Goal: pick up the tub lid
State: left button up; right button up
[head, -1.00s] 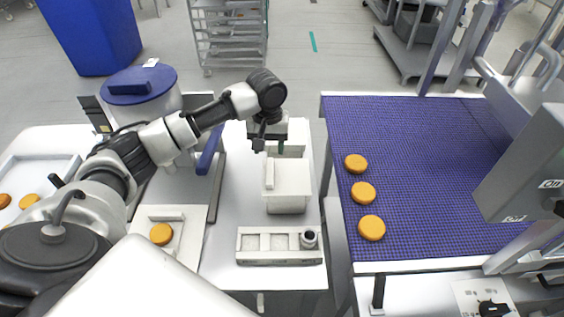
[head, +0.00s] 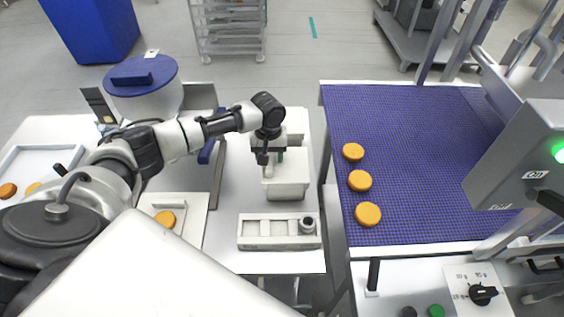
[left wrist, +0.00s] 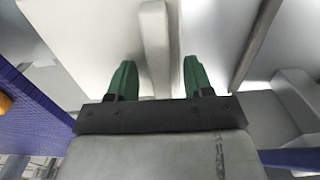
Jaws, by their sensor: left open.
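The white tub (head: 286,190) stands on the middle white table, with the pale tub lid (head: 294,163) on top. The lid's raised bar handle (left wrist: 157,40) shows in the left wrist view. My left gripper (head: 268,160) is over the lid and hides part of it in the head view. In the left wrist view my left gripper (left wrist: 159,78) is open, its green fingers on either side of the bar with a gap on each side. I cannot tell how far down the fingers reach. My right gripper is not in view.
A white rack (head: 260,242) with a small dark-topped cup (head: 307,225) lies in front of the tub. To the right, a blue belt (head: 420,150) carries orange rounds (head: 360,181). A blue-lidded container (head: 145,100) stands left, behind my left arm.

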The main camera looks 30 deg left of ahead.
pick_arm(q)
jog(key=shift+f, duration=0.1)
jog(key=c, duration=0.9)
grip_shut()
notch_tip(320, 180, up, 4)
jog(key=shift+w+r+b, duration=0.1)
jog(key=shift+b, duration=0.5)
jog(key=s+d+r+p, duration=0.1)
jog(key=d+r+p, duration=0.4)
jog(key=d+r, duration=0.6)
jog(key=shift+s+d+r, duration=0.25)
jog(key=shift+s+r, duration=0.1)
jog(key=shift+r, duration=0.05)
